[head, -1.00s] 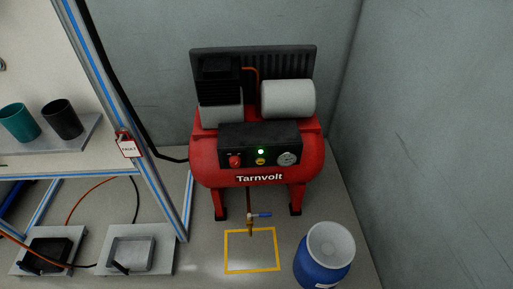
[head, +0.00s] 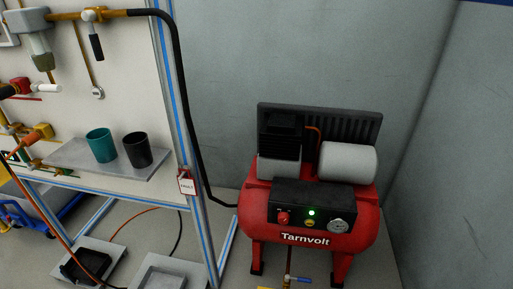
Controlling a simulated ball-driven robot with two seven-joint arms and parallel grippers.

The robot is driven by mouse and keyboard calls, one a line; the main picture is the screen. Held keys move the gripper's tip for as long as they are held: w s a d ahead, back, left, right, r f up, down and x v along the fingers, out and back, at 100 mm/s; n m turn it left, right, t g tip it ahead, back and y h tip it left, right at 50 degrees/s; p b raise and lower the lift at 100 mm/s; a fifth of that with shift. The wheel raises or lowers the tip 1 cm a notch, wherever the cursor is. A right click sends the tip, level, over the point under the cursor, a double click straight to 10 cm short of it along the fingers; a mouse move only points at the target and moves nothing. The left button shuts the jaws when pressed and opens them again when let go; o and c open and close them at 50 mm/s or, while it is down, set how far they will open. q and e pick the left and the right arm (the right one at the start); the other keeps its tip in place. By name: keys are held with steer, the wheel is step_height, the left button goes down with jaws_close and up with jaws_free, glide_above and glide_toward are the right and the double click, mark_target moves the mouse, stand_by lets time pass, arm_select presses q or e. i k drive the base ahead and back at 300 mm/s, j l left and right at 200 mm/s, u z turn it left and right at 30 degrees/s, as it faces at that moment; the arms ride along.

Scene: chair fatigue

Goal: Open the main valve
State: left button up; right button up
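A brass valve (head: 90,15) with a black lever (head: 96,46) sits on the pipe at the top left of the panel, where the black hose (head: 178,70) joins. Its lever hangs down, across the roughly level pipe. A second small valve with a blue handle (head: 304,281) is under the red compressor (head: 330,228), at the bottom edge. No label shows which one is the main valve. Neither of my grippers is in view.
A grey shelf (head: 70,160) on the panel holds a teal cup (head: 101,145) and a black cup (head: 137,150). A red and white tag (head: 186,182) hangs on the frame post. Grey trays (head: 165,275) lie on the floor below. Walls close in behind and right of the compressor.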

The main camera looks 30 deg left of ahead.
mark_target(95, 40)
steer(key=k+u, duration=0.1)
steer(key=u, duration=1.45)
